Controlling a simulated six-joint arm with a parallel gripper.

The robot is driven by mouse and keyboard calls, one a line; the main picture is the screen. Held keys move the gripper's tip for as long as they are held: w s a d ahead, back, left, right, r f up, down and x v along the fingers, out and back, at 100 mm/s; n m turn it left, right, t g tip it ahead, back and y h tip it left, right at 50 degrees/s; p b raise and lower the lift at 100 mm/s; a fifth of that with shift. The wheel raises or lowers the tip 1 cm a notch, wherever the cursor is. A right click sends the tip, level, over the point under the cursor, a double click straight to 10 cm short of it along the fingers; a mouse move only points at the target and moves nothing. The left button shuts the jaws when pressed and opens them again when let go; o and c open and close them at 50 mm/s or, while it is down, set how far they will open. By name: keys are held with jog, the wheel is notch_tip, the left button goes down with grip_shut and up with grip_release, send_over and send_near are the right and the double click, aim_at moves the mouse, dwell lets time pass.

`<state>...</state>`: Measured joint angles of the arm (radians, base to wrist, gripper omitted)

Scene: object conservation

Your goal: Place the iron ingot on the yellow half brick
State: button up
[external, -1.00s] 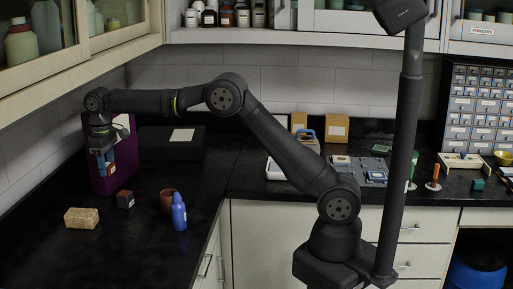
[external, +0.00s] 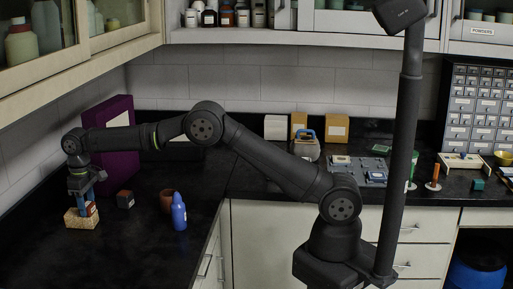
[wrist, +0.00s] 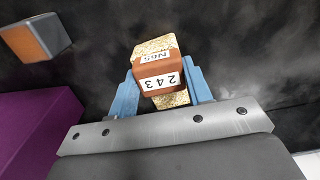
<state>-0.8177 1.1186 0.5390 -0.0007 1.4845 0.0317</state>
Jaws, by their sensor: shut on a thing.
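The iron ingot, a reddish-brown block with white labels reading "243" and "N65" (wrist: 157,69), is between the blue fingers of my gripper (wrist: 163,78). My gripper (external: 88,208) is shut on it at the left of the external view. The yellow half brick (external: 79,220), speckled tan, lies on the dark counter directly below. In the wrist view the brick (wrist: 154,46) shows on both sides of the ingot, which overlaps its middle. I cannot tell whether the ingot touches the brick's top.
A dark block with an orange-brown face (external: 125,200) stands right of the brick; it also shows in the wrist view (wrist: 38,38). A brown cup (external: 166,199) and a blue bottle (external: 179,213) stand farther right. A purple box (external: 119,165) stands behind. The front counter is clear.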

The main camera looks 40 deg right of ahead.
aim_at(87, 204)
jog(key=o, duration=1.3)
jog(key=shift+f, duration=0.1)
notch_tip(87, 204, up, 12)
jog(key=shift+r, duration=0.15)
jog(key=shift+f, duration=4.3)
jog(key=shift+f, duration=0.1)
